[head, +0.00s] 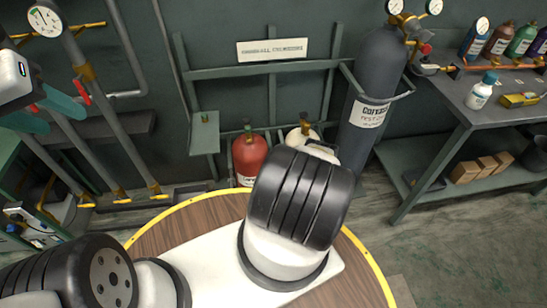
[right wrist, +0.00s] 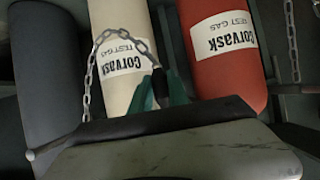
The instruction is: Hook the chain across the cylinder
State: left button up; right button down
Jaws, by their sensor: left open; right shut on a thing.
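In the right wrist view my right gripper (right wrist: 158,92) is shut on the dark end piece of the metal chain (right wrist: 116,37). The chain arches from there in front of the cream cylinder (right wrist: 124,75) and down to the left, toward a grey bar. The cream cylinder (head: 296,134) and the red cylinder (head: 249,158) stand at the rack in the head view, the cream one partly behind my right arm. The red cylinder (right wrist: 220,60) is also in the wrist view. My left gripper (head: 42,112) is open and empty at the far left. My right gripper is hidden in the head view.
A tall dark grey cylinder (head: 368,95) stands inside a rail at the rack's right. Another chain (right wrist: 290,40) hangs beside the red cylinder. A workbench (head: 440,125) with bottles is at the right. Pipes with gauges (head: 45,20) are at the left.

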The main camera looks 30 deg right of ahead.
dwell(0.4)
jog(key=c, duration=1.2)
grip_release()
jog(key=shift+v, duration=3.9)
jog(key=shift+s+f, duration=0.1)
